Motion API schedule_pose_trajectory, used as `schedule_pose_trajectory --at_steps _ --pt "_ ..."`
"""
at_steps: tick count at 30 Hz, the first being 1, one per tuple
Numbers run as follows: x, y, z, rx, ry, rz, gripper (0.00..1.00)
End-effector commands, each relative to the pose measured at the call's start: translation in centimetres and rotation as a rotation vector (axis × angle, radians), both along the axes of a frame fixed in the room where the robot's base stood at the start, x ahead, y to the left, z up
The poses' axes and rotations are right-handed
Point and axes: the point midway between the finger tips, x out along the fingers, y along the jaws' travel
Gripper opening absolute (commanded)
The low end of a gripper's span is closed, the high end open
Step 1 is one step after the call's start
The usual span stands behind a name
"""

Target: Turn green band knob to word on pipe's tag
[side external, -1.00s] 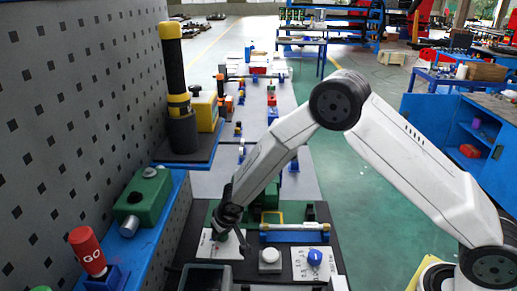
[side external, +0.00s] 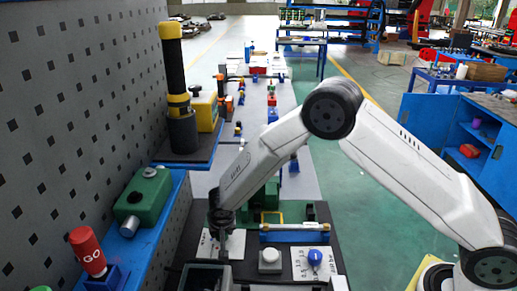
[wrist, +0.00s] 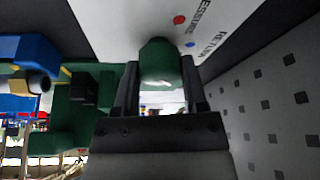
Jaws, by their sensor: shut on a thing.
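My gripper (wrist: 159,68) is shut on a green knob (wrist: 160,60), with one finger on each side of it in the wrist view. The knob stands on a white dial plate (wrist: 125,20) with printed words and a red and a blue dot; "RETURN" is partly readable. In the side view my gripper (side external: 221,250) points down over the white plate (side external: 236,243), and the knob is hidden there. I cannot make out the knob's pointer direction or a pipe's tag.
A blue knob on a white plate (side external: 300,268) and a pale round button (side external: 270,256) stand to the right. A red "GO" cylinder (side external: 87,250) and a green box (side external: 143,197) sit on the left blue shelf, by the perforated wall (side external: 70,110).

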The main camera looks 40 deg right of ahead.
Motion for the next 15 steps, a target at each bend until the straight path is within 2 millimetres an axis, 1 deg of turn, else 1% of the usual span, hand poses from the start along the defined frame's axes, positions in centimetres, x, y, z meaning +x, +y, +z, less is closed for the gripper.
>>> schedule_pose_trajectory --at_steps 6,15 --pt "-0.01 0.06 -0.04 0.000 0.001 -0.090 0.00" --pt "-0.01 0.05 -0.03 0.000 0.001 -0.121 0.00"
